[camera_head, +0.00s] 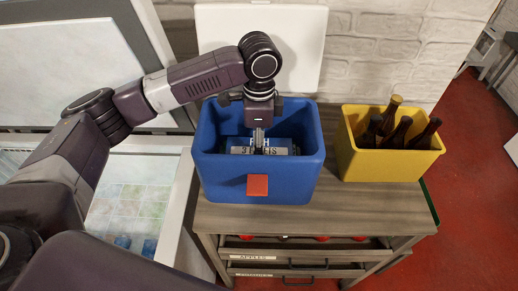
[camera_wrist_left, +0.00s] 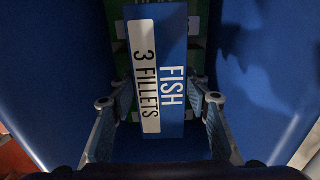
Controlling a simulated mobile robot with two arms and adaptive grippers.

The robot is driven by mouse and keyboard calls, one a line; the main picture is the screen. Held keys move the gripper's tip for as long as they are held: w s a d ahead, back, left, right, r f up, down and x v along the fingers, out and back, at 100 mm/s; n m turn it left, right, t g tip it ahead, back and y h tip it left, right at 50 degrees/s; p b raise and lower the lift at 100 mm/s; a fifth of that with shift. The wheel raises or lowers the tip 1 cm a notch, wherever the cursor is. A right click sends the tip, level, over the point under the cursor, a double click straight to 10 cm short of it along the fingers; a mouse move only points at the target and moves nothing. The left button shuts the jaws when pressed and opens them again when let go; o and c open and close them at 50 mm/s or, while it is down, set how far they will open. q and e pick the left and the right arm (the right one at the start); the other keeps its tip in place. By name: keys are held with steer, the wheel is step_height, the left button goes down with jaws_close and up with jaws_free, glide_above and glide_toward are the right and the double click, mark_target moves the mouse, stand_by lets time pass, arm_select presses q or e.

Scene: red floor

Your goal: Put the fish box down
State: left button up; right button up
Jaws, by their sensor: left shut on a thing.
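The fish box (camera_head: 278,151) is blue with a white label reading "3 FILLETS". It is inside the blue crate (camera_head: 262,190) on the wooden cabinet. My left gripper (camera_head: 259,141) reaches straight down into the crate and is shut on the fish box. In the left wrist view the fish box (camera_wrist_left: 173,52) lies between the two fingers of my left gripper (camera_wrist_left: 162,103). Green packages (camera_wrist_left: 196,62) show beneath and beside it. I cannot tell whether the fish box touches them. My right gripper is not in view.
A yellow crate (camera_head: 390,166) with several brown bottles (camera_head: 389,115) stands right of the blue crate. An open chest freezer (camera_head: 130,195) is on the left. The wooden cabinet top (camera_head: 335,208) has free room in front. Its drawers (camera_head: 290,255) are partly open.

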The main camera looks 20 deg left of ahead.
arm_select(q)
steer(key=shift+f, duration=0.95)
steer(key=o, duration=1.4)
steer(key=shift+f, duration=0.1)
steer(key=shift+r, duration=0.35)
step_height(320, 180, up, 12)
steer(key=shift+f+b, duration=0.2)
steer(key=shift+b, duration=0.75)
